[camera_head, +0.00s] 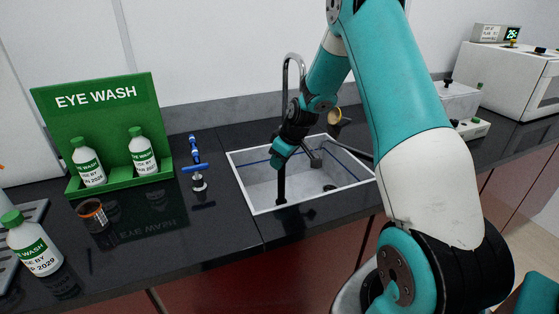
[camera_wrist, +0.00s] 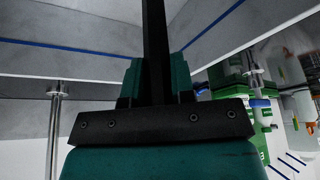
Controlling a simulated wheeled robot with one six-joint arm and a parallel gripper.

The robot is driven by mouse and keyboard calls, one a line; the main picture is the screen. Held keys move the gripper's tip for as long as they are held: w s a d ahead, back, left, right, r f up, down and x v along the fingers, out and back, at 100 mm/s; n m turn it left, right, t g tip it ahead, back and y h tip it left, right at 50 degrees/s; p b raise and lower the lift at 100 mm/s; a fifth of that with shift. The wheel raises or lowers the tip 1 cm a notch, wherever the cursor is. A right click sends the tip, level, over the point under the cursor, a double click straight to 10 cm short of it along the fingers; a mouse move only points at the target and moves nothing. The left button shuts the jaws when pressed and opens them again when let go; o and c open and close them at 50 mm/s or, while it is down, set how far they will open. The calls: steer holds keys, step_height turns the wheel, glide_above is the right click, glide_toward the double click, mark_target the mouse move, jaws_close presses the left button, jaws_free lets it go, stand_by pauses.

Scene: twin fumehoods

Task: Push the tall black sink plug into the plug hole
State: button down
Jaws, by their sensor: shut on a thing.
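My gripper (camera_head: 280,163) hangs over the left part of the white sink (camera_head: 244,182). It is shut on the tall black sink plug (camera_head: 281,186), which points down into the basin, roughly upright. The plug's lower end shows near the sink's front left wall; I cannot tell if it touches the floor. In the wrist view, the plug's black shaft (camera_wrist: 155,45) runs between the teal fingers of my gripper (camera_wrist: 157,80). A dark round spot, which looks like the plug hole (camera_head: 329,188), is on the basin floor to the right of the plug, apart from it.
A tall metal faucet (camera_head: 285,75) stands behind the sink, close to my arm. A blue-handled tap (camera_head: 195,160) and a green eye wash stand (camera_head: 100,97) with bottles are at the left. A brown-labelled jar (camera_head: 93,215) sits on the black counter (camera_head: 200,235).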

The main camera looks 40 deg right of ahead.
steer(key=shift+f+b, duration=1.05)
steer(key=shift+f, duration=0.35)
steer(key=c, duration=0.9)
jaws_free()
steer(key=b+v, duration=0.1)
steer(key=v, duration=1.6)
steer(key=shift+r, duration=0.2)
